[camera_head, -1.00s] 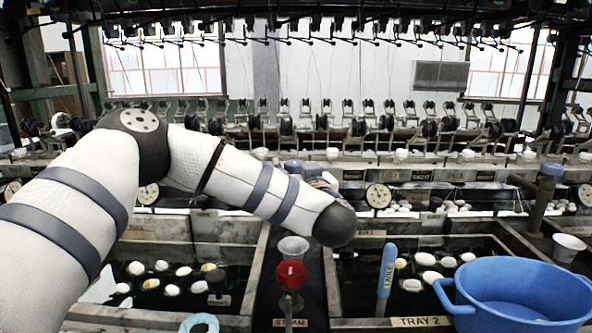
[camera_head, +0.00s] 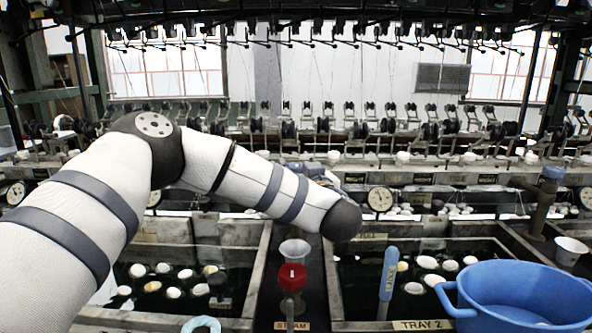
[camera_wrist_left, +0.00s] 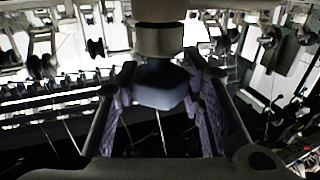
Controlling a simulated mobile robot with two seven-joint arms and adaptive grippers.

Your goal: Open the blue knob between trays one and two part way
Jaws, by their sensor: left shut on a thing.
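The blue knob (camera_wrist_left: 160,88) sits under a pale metal collar in the left wrist view. My left gripper (camera_wrist_left: 158,72) has its purple-padded fingers on either side of the knob and is shut on it. In the head view my left arm reaches in from the left over tray one (camera_head: 120,318) to the divider. The gripper there is mostly hidden behind my dark wrist joint, with only bits of blue and grey showing past it. Tray two (camera_head: 420,324) lies to the right. How far the knob is turned cannot be told. My right gripper is not in view.
A red steam knob (camera_head: 292,276) and a pale cup (camera_head: 294,250) stand on the divider close below my arm. A blue-handled tool (camera_head: 388,275) leans in tray two. A blue basin (camera_head: 515,292) is at the right front. Another blue-topped valve (camera_head: 552,174) stands farther right.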

